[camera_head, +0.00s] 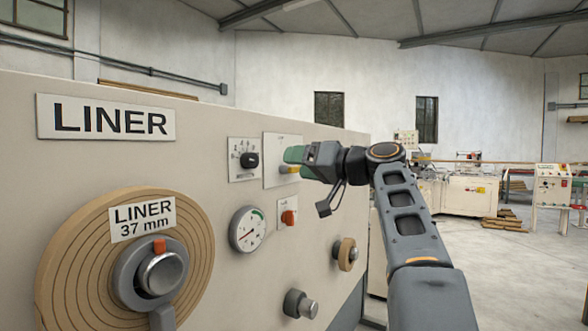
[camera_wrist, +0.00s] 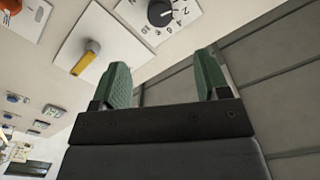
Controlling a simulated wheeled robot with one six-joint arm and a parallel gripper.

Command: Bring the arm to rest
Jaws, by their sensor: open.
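My arm (camera_head: 405,215) reaches up from the lower right, bends at an elbow and points left toward the liner panel (camera_head: 330,215). My gripper (camera_head: 291,163) has green fingers and is near the panel face, in front of a plate with a yellow lever (camera_head: 289,169). In the wrist view my gripper (camera_wrist: 165,80) shows its two green fingers spread apart with nothing between them. The yellow lever (camera_wrist: 86,58) is to the left of the fingers there, apart from them. A black dial knob (camera_wrist: 160,12) is above them.
The panel also carries a gauge (camera_head: 247,229), a red-orange switch (camera_head: 289,216), a black selector knob (camera_head: 249,160), a small roll (camera_head: 346,254), a metal knob (camera_head: 300,304) and a large liner roll (camera_head: 75,270). Open floor (camera_head: 510,260) and other machines (camera_head: 470,192) are to the right.

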